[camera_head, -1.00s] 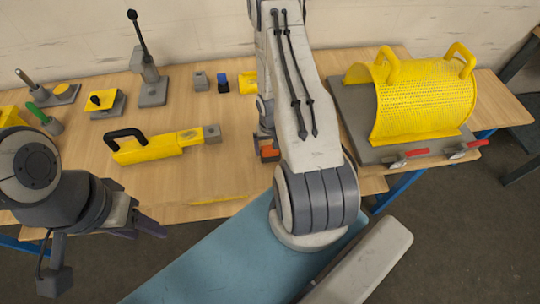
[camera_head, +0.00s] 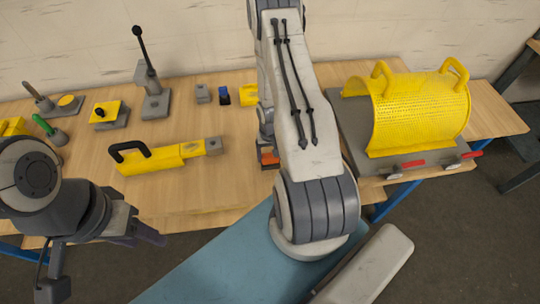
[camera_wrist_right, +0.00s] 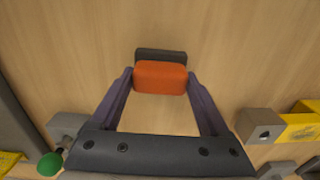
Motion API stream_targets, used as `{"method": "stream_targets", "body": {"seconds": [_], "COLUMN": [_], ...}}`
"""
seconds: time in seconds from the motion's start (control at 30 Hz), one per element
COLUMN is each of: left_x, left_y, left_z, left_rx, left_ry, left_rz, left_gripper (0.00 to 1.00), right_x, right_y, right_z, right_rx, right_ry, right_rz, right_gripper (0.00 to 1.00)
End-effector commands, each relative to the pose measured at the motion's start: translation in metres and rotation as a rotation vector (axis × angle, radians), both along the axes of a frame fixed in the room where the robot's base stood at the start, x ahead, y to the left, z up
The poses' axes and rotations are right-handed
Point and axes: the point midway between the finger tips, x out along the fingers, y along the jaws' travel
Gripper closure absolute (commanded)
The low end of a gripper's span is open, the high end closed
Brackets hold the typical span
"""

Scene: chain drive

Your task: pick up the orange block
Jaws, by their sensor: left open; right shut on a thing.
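The orange block (camera_wrist_right: 160,77) sits between the fingertips of my right gripper (camera_wrist_right: 160,82) in the right wrist view, with a finger against each side. A dark grey piece shows just beyond its far edge. In the head view only a small part of the orange block (camera_head: 268,158) shows beside my right arm, which hides most of the gripper. I cannot tell whether the block touches the wooden table. My left gripper (camera_head: 140,234) is open and empty at the table's front edge on the left.
A yellow part with a black handle (camera_head: 150,160) lies left of the block on the table (camera_head: 215,190). A green-handled tool (camera_head: 50,130), a lever stand (camera_head: 153,95) and small blocks stand behind. A yellow perforated guard (camera_head: 420,110) is at the right.

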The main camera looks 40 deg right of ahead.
Motion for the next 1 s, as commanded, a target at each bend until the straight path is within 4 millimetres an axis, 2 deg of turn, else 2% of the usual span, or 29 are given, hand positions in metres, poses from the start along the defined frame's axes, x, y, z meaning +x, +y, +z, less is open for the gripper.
{"method": "stream_targets", "body": {"seconds": [0.03,0.07,0.17,0.5,0.8,0.93,1.0], "left_x": [0.0,0.0,0.0,0.0,0.0,0.0,0.0], "left_y": [0.0,0.0,0.0,0.0,0.0,0.0,0.0], "left_z": [0.015,0.02,0.015,0.05,0.064,0.061,0.054], "left_rx": [0.0,0.0,0.0,0.0,0.0,0.0,0.0], "left_ry": [0.0,0.0,0.0,-0.001,0.0,0.0,0.0], "left_rz": [-0.001,-0.002,-0.003,-0.007,-0.005,-0.005,-0.005], "left_gripper": [0.5,0.5,0.5,0.5,0.5,0.5,0.5], "right_x": [0.0,0.0,-0.015,-0.064,-0.08,-0.078,-0.07], "right_y": [0.0,0.0,-0.017,-0.068,-0.085,-0.083,-0.078], "right_z": [0.015,0.02,0.026,0.072,0.082,0.08,0.078], "right_rx": [0.0,0.0,-0.001,0.0,0.001,-0.001,-0.003], "right_ry": [0.0,0.0,-0.001,0.0,0.001,0.001,0.001], "right_rz": [0.0,0.0,-0.01,-0.006,-0.001,0.007,0.026], "right_gripper": [0.85,0.85,0.85,0.85,0.85,0.85,0.85]}}
